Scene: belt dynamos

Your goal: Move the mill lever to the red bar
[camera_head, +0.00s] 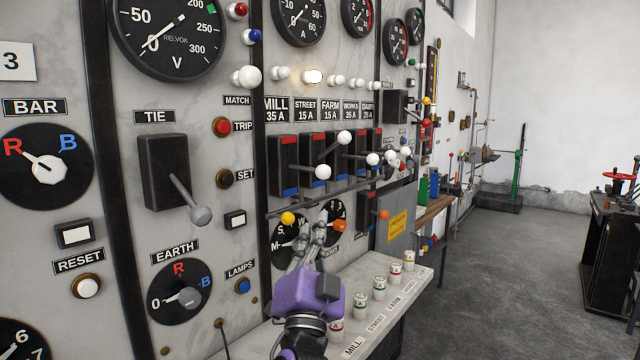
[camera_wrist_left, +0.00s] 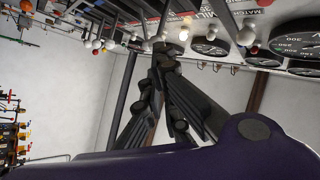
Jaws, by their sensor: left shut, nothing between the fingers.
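The mill switch (camera_head: 284,165) is the leftmost black box in the row, under the MILL 35 A label (camera_head: 276,109). It has a red bar (camera_head: 288,139) at its top and a blue bar (camera_head: 290,192) at its bottom. The mill lever appears to be the one ending in a white knob (camera_head: 323,172), which sticks out toward the right of the box and is not at the red bar. My left gripper (camera_head: 323,218) is shut and empty, below the knob and apart from it. Its closed fingers (camera_wrist_left: 165,62) also show in the left wrist view. My right gripper is out of view.
Neighbouring levers with white knobs, including a higher one (camera_head: 344,137), crowd close on the right. A thin rail (camera_head: 330,197) runs below the switches. A shelf (camera_head: 395,303) with several small labelled fuses lies below. The TIE lever (camera_head: 201,215) sticks out at left.

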